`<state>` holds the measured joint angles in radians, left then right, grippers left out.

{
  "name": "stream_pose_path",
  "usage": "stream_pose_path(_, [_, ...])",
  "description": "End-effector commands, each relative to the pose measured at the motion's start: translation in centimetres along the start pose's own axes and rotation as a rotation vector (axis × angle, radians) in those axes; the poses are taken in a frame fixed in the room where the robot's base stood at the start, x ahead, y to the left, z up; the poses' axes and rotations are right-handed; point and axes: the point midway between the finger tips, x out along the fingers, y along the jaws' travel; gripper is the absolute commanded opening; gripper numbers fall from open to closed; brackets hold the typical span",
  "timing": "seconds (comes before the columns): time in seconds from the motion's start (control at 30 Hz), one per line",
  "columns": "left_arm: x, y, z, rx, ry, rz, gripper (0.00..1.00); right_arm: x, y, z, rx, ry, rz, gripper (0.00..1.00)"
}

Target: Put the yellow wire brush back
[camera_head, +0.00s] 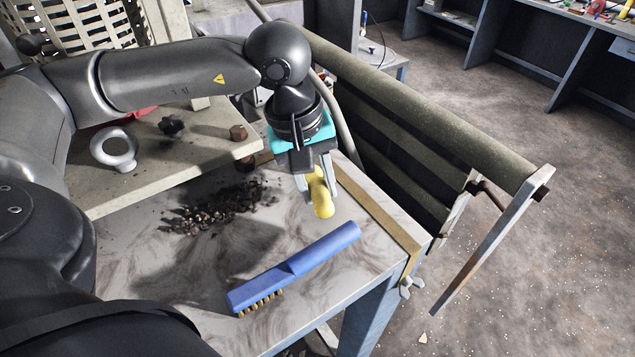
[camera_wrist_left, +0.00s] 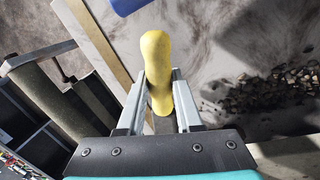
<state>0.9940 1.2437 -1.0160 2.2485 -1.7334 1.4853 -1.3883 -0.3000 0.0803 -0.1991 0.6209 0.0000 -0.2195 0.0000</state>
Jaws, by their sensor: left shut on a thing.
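My left gripper (camera_head: 318,184) is shut on a yellow handle, which I take to be the yellow wire brush (camera_head: 322,199). It is above the right part of the marbled table. In the left wrist view the yellow brush (camera_wrist_left: 157,62) stands between the two fingers of the gripper (camera_wrist_left: 160,95), its rounded end pointing away from the wrist. No bristles show on it; its other end is hidden. My right gripper is not in view.
A blue brush (camera_head: 295,267) lies on the table (camera_head: 130,262), bristles down, near the front edge. A pile of dark gravel (camera_head: 218,210) lies left of the gripper. A raised plate (camera_head: 100,195) holds an eye bolt (camera_head: 115,149). A roller conveyor frame (camera_head: 440,135) runs along the right.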

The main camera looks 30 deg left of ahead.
Motion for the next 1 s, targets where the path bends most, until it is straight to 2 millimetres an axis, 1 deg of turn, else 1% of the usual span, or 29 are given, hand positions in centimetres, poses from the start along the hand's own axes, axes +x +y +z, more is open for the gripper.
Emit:
stream_pose_path(0.1, [0.0, 0.0, -0.1, 0.0, 0.002, 0.001, 0.0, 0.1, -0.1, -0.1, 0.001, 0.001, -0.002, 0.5])
stream_pose_path(0.13, [0.0, 0.0, 0.0, -0.001, 0.0, 0.0, 0.37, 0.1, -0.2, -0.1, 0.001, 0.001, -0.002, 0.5])
stream_pose_path(0.37, [0.0, 0.0, 0.0, -0.001, 0.0, 0.0, 0.63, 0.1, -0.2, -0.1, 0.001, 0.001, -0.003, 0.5])
stream_pose_path(0.63, [-0.1, 0.0, 0.0, -0.001, 0.0, 0.0, 0.64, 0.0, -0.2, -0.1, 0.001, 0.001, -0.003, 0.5])
stream_pose_path(0.73, [-0.7, 0.1, -0.1, -0.001, 0.003, 0.003, 0.64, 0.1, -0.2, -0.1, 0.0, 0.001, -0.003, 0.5])
stream_pose_path(0.87, [-2.8, 0.1, -0.1, -0.001, 0.005, 0.005, 0.64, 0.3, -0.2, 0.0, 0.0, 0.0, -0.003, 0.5])
stream_pose_path(1.0, [-5.9, 0.1, -0.1, -0.001, 0.005, 0.006, 0.64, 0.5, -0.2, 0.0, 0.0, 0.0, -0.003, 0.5])
